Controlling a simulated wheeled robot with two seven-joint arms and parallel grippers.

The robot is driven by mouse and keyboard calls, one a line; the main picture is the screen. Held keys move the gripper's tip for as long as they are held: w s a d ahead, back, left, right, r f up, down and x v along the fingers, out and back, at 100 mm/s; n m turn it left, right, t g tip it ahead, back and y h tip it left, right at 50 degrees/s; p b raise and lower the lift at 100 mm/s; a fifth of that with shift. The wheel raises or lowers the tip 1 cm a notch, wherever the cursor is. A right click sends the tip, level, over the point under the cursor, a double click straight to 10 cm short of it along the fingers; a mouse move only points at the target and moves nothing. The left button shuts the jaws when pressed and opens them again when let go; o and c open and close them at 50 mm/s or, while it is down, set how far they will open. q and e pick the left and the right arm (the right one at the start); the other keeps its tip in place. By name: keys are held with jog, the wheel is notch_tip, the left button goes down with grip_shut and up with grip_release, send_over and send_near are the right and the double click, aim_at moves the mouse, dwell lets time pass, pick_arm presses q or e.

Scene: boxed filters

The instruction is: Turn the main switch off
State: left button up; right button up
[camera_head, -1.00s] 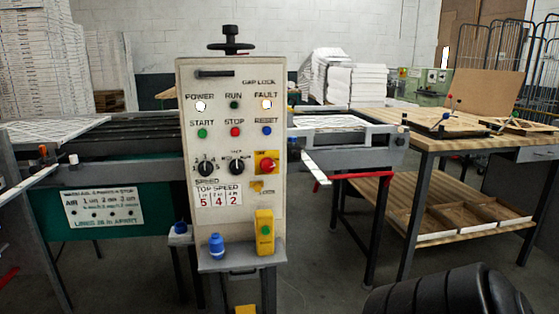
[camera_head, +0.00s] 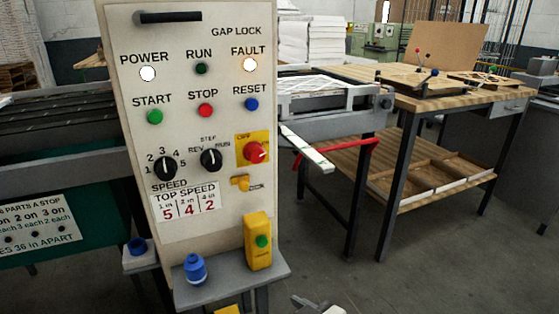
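The main switch (camera_head: 255,152) is a red rotary knob on a yellow plate, on the right side of the upright cream control panel (camera_head: 120,100). The plate has a small "OFF" label at its top left. The white power lamp (camera_head: 148,74) and the fault lamp (camera_head: 250,65) look lit; the run lamp (camera_head: 201,69) is dark green. A gripper-like grey piece (camera_head: 318,304) shows at the bottom edge, low and right of the panel, well apart from the switch; it is mostly cut off. I cannot tell which arm it belongs to or its opening.
A small shelf (camera_head: 225,285) below the panel holds a blue bottle (camera_head: 195,270) and a yellow box with a green button (camera_head: 258,240). A white bar (camera_head: 307,150) and red bar (camera_head: 345,155) jut out right of the panel. A wooden worktable (camera_head: 420,100) stands further right. Floor between is clear.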

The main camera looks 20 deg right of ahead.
jog(key=w+d+r+t+b, duration=0.25)
jog(key=w+r, duration=0.35)
jog(key=r, duration=0.3)
jog(key=t+h+b, duration=0.2)
jog(key=t, duration=0.1)
send_near(258, 156)
jog(key=shift+m, duration=0.3)
jog(key=w, duration=0.9)
jog(key=shift+w+a, duration=0.4)
jog(key=c, duration=0.9)
